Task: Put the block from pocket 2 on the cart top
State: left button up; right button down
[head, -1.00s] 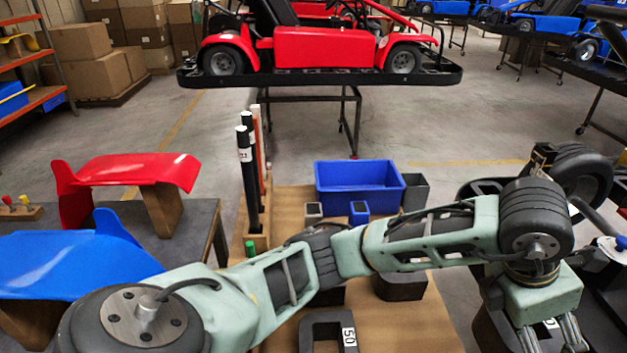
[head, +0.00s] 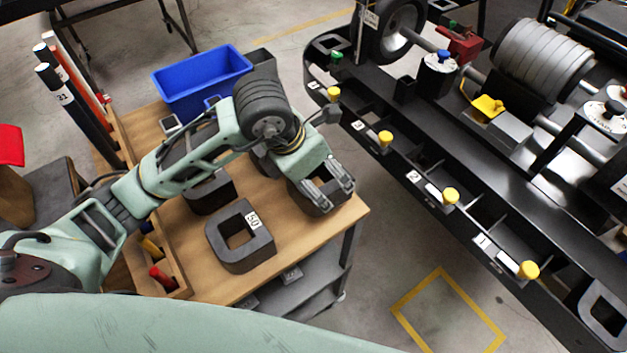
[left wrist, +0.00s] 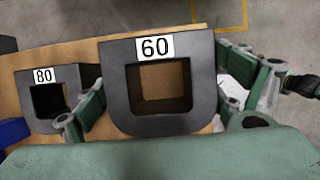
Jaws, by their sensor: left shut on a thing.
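My left gripper (head: 322,190) is shut on a dark grey square-ring block (head: 312,203), whose label in the left wrist view (left wrist: 155,95) reads 60. Its fingers clasp the block's two sides. The block is at the right corner of the wooden cart top (head: 225,285); I cannot tell whether it touches the wood. Pocket 2 (head: 430,182) is in the black rack rail at the right, behind its 2 label; its inside is hard to make out. My right gripper is not in view.
Block 50 (head: 240,252) lies left of the held block. Block 80 (left wrist: 46,98) is on the wood too. A blue bin (head: 203,85) stands at the back, tall rods (head: 72,103) at the left. Yellow knobs (head: 450,195) line the rail. A floor gap separates cart and rail.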

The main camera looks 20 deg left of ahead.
pick_arm(q)
jog(key=shift+s+a+f, duration=0.1)
jog(key=shift+a+f, duration=0.2)
jog(key=shift+f, duration=0.15)
jog(key=shift+f+p, duration=0.45)
jog(key=shift+f, duration=1.25)
jog(key=shift+f, duration=0.1)
jog(key=shift+f+b, duration=0.15)
jog(key=shift+b, duration=0.15)
jog(key=o, duration=1.9)
jog(key=shift+c, duration=0.2)
